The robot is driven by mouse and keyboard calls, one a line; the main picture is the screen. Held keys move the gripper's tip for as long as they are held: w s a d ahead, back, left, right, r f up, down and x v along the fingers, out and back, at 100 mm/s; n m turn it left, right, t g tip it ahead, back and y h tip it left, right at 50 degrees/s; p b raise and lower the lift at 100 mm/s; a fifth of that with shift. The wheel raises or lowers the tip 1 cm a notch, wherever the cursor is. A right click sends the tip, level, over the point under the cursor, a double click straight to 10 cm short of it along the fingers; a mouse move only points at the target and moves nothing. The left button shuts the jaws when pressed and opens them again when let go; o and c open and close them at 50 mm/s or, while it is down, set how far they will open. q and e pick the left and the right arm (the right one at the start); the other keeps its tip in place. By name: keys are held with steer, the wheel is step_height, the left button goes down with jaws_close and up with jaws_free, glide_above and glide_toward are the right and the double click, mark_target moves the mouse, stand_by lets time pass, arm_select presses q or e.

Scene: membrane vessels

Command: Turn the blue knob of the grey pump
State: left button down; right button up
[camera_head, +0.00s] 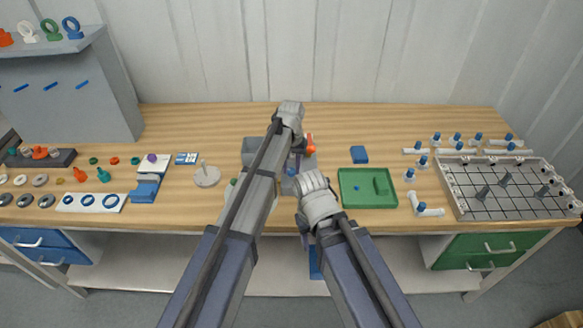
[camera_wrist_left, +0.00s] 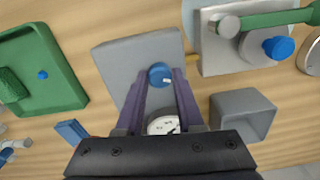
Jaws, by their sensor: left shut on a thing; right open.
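The grey pump (camera_wrist_left: 115,68) is a flat grey block in the left wrist view. Its blue knob (camera_wrist_left: 158,69) sits between the purple fingers of my left gripper (camera_wrist_left: 160,82), which is shut on it. The knob has a small white mark on its side. A round white dial (camera_wrist_left: 163,124) shows between the fingers, partly covered by the gripper body. In the head view my left arm hides most of the pump and the knob. My right gripper (camera_head: 306,236) is low in front of the bench edge, mostly hidden by its own wrist; it is open.
An open grey box (camera_wrist_left: 243,113) stands beside the pump. A metal plate with a green lever and blue knob (camera_wrist_left: 277,47) is close by. A green tray (camera_head: 367,188) and a blue block (camera_head: 359,154) lie to the right. An orange-red part (camera_head: 310,145) stands behind the pump.

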mark_target(291, 170)
arm_select(q)
steer(key=shift+n, duration=1.6)
steer(key=c, duration=0.5)
jaws_free()
steer(key=shift+r, duration=0.15)
step_height(291, 170, up, 8)
steer(key=p, duration=0.8)
steer(key=shift+f, duration=0.2)
